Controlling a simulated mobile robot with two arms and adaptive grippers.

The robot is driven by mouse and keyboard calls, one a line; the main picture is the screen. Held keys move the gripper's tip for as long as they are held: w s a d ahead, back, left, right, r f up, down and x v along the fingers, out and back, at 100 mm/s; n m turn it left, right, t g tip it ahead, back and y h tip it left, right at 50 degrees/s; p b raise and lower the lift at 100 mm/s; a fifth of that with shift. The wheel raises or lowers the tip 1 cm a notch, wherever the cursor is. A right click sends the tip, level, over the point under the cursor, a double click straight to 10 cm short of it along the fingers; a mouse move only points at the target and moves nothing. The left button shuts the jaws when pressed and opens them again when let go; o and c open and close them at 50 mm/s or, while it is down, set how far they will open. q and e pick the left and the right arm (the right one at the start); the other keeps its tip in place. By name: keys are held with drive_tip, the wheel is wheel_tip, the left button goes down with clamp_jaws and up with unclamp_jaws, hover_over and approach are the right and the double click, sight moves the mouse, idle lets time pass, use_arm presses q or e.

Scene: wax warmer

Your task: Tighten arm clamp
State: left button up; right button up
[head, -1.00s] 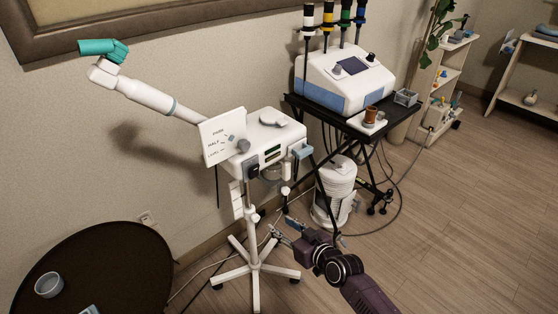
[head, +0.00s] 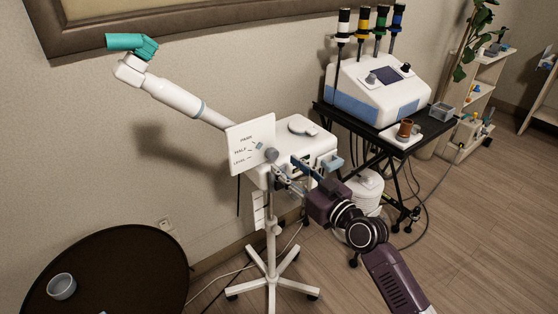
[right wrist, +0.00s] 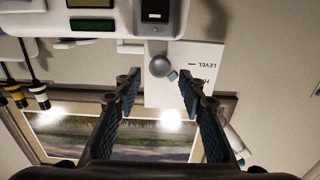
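The white wax-warmer unit (head: 313,140) stands on a wheeled post. From its left side a white arm (head: 175,98) slopes up to a teal end piece (head: 132,46). A white card (head: 247,158) reads PARK, HALF, LEVEL. A round grey knob (head: 272,155), which looks like the arm clamp, sits at the card's right edge. My right gripper (head: 289,171) is in front of the unit, just right of and below the knob. In the right wrist view the knob (right wrist: 160,66) shows beyond the open, empty fingers (right wrist: 158,84), roughly between their tips. My left gripper is out of view.
A black cart (head: 345,123) with a white machine (head: 378,90) and a brown cup (head: 405,128) stands to the right. A dark round table (head: 120,265) with a bowl (head: 62,286) is at lower left. Cables lie on the floor.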

sight(274, 156)
drive_tip(key=shift+b+x, duration=0.3)
drive_tip(key=shift+x, duration=1.85)
drive_tip(key=shift+w+a, duration=0.1)
drive_tip(key=shift+w, duration=0.05)
drive_tip(key=shift+c, duration=0.5)
